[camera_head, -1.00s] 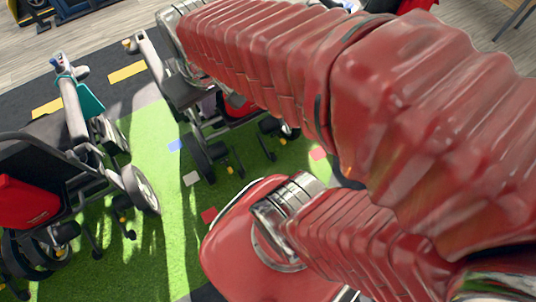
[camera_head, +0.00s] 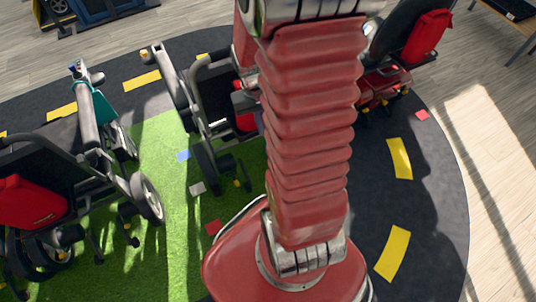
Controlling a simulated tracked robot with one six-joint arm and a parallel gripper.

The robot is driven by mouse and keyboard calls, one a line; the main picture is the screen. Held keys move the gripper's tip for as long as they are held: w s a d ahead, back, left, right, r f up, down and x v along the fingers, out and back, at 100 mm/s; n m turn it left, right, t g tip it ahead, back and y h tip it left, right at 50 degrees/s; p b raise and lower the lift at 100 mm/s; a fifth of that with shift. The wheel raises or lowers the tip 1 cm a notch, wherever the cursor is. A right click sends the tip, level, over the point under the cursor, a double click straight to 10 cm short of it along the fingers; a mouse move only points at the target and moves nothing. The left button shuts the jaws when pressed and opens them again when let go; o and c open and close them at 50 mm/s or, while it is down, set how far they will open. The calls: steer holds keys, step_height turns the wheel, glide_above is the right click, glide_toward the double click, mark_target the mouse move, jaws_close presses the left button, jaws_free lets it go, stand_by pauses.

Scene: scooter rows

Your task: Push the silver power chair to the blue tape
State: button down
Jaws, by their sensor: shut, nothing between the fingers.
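A power chair with a black seat and grey-silver frame (camera_head: 207,125) stands at middle left, partly hidden behind my red arm. It appears to be the silver one, though its colour is hard to confirm. My arm rises through the middle of the view, and my gripper is out of the picture.
A chair with a teal panel (camera_head: 104,106) stands at the left. A red-based chair (camera_head: 385,85) stands at upper right. The dark track (camera_head: 425,210) at right is largely clear.

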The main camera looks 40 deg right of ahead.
steer(key=s+d+f+m, duration=0.15)
steer(key=d+f, duration=0.25)
steer(key=f, duration=0.5)
steer(key=s+d+f+m, duration=0.1)
steer(key=s+d+f, duration=0.15)
steer(key=f, duration=0.55)
steer(key=s+d+f+m, duration=0.1)
steer(key=d+f, duration=0.3)
steer(key=f, duration=0.5)
steer(key=s+a+f+m+t, duration=0.2)
steer(key=f+m+t, duration=0.1)
steer(key=f, duration=0.9)
steer(key=s+a+f+m+t, duration=0.2)
steer(key=f, duration=1.1)
steer(key=w+a+f+m+t+h, duration=0.1)
steer(key=w+a+f+m+t, duration=0.1)
steer(key=w+m+t, duration=0.15)
steer(key=w+d+r+m+t+h, duration=0.2)
steer(key=w+d+r+m+t, duration=0.1)
steer(key=w+r+t, duration=0.3)
step_height(320, 180, up, 3)
steer(key=shift+w+d+f+m, duration=0.2)
steer(key=shift+w+d+m, duration=0.2)
steer(key=shift+w+d, duration=0.15)
steer(key=shift+w, duration=0.1)
steer(key=w+d, duration=0.3)
steer(key=w, duration=0.8)
steer(key=shift+w+d, duration=0.3)
steer(key=shift+w, duration=0.05)
